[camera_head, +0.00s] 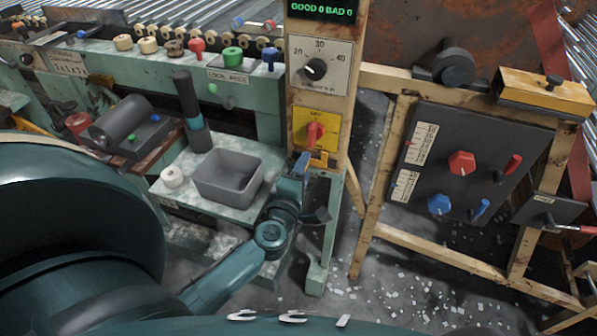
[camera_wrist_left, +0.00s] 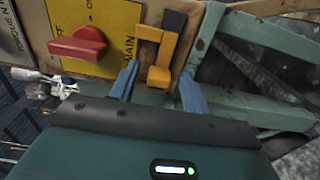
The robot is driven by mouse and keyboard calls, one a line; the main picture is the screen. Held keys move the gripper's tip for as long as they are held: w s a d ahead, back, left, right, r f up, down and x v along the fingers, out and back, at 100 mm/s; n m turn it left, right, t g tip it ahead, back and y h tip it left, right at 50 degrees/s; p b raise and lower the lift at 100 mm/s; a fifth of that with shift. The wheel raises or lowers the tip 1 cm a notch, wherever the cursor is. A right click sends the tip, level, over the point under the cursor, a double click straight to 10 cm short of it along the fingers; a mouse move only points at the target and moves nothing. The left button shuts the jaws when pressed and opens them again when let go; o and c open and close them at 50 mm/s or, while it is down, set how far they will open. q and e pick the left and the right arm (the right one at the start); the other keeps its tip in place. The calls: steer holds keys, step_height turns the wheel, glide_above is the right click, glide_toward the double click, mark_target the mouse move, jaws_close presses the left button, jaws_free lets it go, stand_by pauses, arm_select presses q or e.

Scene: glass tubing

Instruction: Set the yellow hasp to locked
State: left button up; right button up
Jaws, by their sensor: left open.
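In the head view the hasp (camera_head: 319,162) shows small below the plate (camera_head: 302,117) and is partly hidden by my gripper. A red rotary handle (camera_wrist_left: 78,45) sits on the plate, left of the hasp in the left wrist view. My left gripper (camera_wrist_left: 158,79) is open, its blue fingers on either side of the hasp's lower end. I cannot tell whether they touch it. My right gripper is not in view.
A wooden post carries a dial (camera_head: 316,69) above the switch plate. A grey bin (camera_head: 228,177) stands on a bench left of my gripper. A dark panel (camera_head: 462,162) with red and blue knobs stands in a wooden frame at right. Paper scraps litter the floor.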

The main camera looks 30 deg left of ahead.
arm_select(q)
steer(key=v, duration=1.3)
steer(key=shift+b, duration=0.35)
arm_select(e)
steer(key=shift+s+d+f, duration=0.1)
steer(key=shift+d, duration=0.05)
arm_select(q)
steer(key=shift+w, duration=0.1)
steer(key=s+d+r+m+g+h+p, duration=0.2)
steer(key=d+m+p, duration=0.3)
steer(key=m+p, duration=0.3)
steer(key=s+d+r+m+g+h+p, duration=0.3)
steer(key=m+p, duration=0.5)
steer(key=m, duration=0.7)
steer(key=s+d+g+h, duration=0.1)
steer(key=d+g+h, duration=0.1)
steer(key=d, duration=0.1)
steer(key=shift+s+d+r+m, duration=0.15)
steer(key=shift+s+r+m, duration=0.05)
steer(key=shift+r+m, duration=0.1)
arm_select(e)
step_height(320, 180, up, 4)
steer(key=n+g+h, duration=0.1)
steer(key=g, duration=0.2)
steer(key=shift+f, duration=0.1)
arm_select(q)
steer(key=shift+f, duration=0.1)
